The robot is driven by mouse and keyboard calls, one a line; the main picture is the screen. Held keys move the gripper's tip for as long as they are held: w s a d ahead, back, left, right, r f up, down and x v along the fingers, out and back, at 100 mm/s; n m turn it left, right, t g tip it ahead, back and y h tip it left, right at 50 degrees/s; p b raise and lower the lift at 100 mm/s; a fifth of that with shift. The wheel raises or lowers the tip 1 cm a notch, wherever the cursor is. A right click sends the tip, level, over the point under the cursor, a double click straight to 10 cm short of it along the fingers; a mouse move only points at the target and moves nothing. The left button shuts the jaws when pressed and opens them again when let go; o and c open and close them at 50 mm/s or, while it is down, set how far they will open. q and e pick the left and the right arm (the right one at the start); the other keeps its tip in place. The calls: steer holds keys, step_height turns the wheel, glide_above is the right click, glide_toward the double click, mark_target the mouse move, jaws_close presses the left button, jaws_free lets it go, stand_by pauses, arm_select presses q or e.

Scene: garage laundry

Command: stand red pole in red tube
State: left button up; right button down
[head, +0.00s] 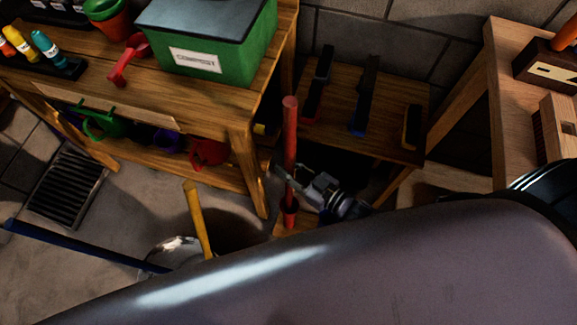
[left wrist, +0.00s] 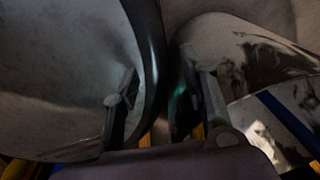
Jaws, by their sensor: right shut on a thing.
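The red pole (head: 290,130) stands upright in the head view, in front of the low wooden shelf. My right gripper (head: 284,178) is shut on its lower part, coming from the right. The red tube (head: 290,217) is directly below the gripper. The pole's lower end meets the tube's mouth in the picture; I cannot tell how deep it sits inside. My left gripper (left wrist: 158,88) shows in the left wrist view with its fingers apart and nothing clear between them. It is not seen in the head view.
A yellow pole (head: 197,218) and a blue pole (head: 80,246) lean at the lower left, near a shiny metal bucket (head: 172,252). A wooden workbench (head: 120,92) with a green compost bin (head: 215,45) stands behind. The low shelf (head: 340,128) holds several brushes. A floor drain (head: 66,188) is at the left.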

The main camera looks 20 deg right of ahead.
step_height(320, 180, down, 7)
steer(key=b, duration=0.5)
steer(key=shift+b, duration=0.3)
steer(key=c, duration=1.8)
jaws_free()
steer(key=o, duration=0.4)
steer(key=shift+o, duration=0.2)
steer(key=v, duration=0.8)
